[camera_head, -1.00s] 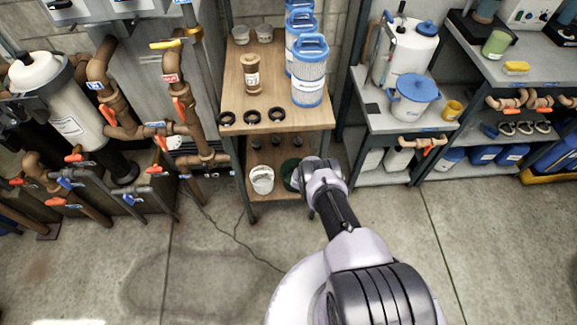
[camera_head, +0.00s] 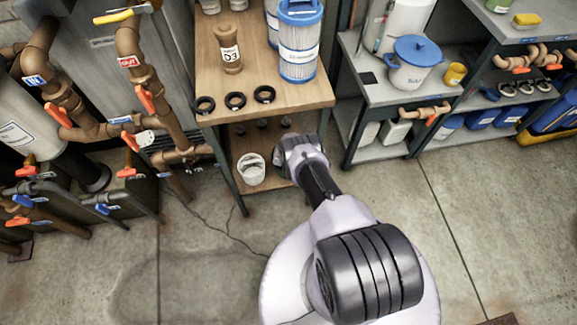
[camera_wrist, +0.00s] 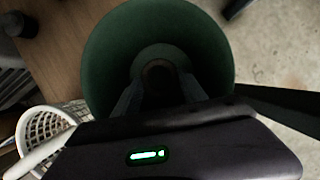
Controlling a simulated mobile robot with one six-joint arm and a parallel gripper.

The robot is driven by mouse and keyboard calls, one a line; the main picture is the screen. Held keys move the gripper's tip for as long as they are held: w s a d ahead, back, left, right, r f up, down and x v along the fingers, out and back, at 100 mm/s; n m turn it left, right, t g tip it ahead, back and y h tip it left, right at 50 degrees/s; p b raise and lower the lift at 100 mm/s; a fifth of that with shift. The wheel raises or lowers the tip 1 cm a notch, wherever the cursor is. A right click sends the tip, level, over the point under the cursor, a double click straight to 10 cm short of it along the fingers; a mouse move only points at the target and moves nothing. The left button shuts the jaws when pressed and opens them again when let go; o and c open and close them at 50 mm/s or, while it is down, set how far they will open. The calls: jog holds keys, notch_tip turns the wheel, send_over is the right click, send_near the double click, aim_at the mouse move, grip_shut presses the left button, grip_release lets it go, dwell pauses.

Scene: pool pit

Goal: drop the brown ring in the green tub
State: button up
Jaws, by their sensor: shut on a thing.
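The green tub (camera_wrist: 205,45) fills the upper middle of the wrist view, and I look down into its open mouth. My gripper (camera_wrist: 158,88) is over the tub, its two dark fingers pointing down toward the inside. The brown ring (camera_wrist: 158,70) shows as a small, dark, round shape between the fingertips, and they are shut on it. Its height relative to the tub's rim is hard to tell. In the head view my wrist hides the ring, the fingertips and most or all of the tub at the lower shelf.
A white perforated basket (camera_wrist: 42,128) stands close left of the tub; it also shows in the head view (camera_head: 250,170). A dark shelf leg (camera_wrist: 280,105) is at right.

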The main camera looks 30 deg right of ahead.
jog(key=shift+f+b, duration=0.45)
jog(key=shift+b, duration=0.2)
jog(key=o, duration=1.3)
jog(key=shift+r, duration=0.1)
jog(key=shift+r+p, duration=0.35)
jog(key=shift+p, duration=0.15)
jog(key=p+v, duration=1.2)
jog(key=p, duration=0.2)
jog(key=shift+r+p, duration=0.25)
jog(key=shift+p, duration=0.1)
jog(key=shift+w+d, duration=0.1)
